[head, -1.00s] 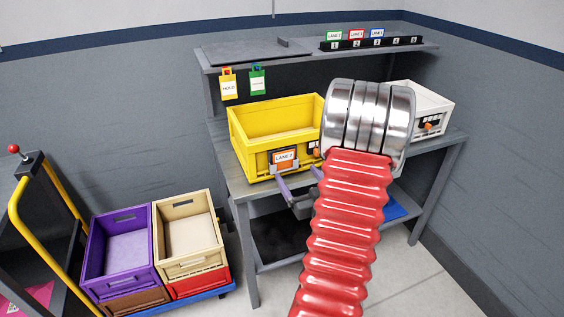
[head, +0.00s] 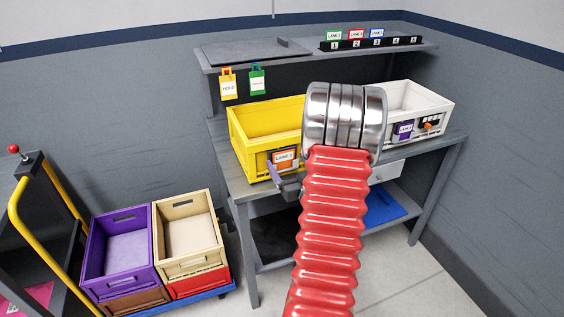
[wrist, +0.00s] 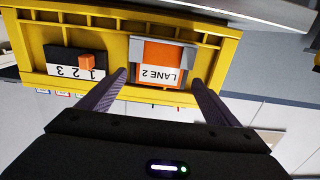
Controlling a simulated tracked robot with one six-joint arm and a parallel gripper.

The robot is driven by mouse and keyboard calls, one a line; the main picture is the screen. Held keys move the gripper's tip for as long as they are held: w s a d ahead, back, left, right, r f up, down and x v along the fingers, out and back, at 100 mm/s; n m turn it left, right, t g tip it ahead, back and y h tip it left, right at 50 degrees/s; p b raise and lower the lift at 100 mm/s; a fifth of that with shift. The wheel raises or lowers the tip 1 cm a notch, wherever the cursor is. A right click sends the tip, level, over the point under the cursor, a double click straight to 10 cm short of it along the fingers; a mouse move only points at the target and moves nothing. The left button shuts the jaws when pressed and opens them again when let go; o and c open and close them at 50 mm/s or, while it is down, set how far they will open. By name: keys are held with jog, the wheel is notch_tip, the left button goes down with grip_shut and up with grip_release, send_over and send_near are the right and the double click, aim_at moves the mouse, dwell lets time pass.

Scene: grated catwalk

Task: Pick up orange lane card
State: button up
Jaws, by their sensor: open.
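The orange lane card (head: 285,157), with a white "LANE 2" label, sits in a grey holder on the front of the yellow crate (head: 240,137). In the wrist view the card (wrist: 164,54) appears upside down inside its holder near the middle. My gripper (wrist: 160,76) is open, with one finger on each side of the card's lower part in that view; I cannot tell whether they touch the holder. In the head view one finger shows just in front of the card, and my red arm hides the other.
A white crate (head: 424,100) with a purple card (head: 404,131) stands to the right on the same bench (head: 228,172). A dark panel with "1 2 3" and an orange marker (wrist: 87,62) is beside the card. Purple (head: 93,262) and tan (head: 158,238) crates stand at left.

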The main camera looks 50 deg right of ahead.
jog(key=shift+x, duration=0.95)
jog(key=shift+c, duration=0.2)
jog(key=c, duration=1.1)
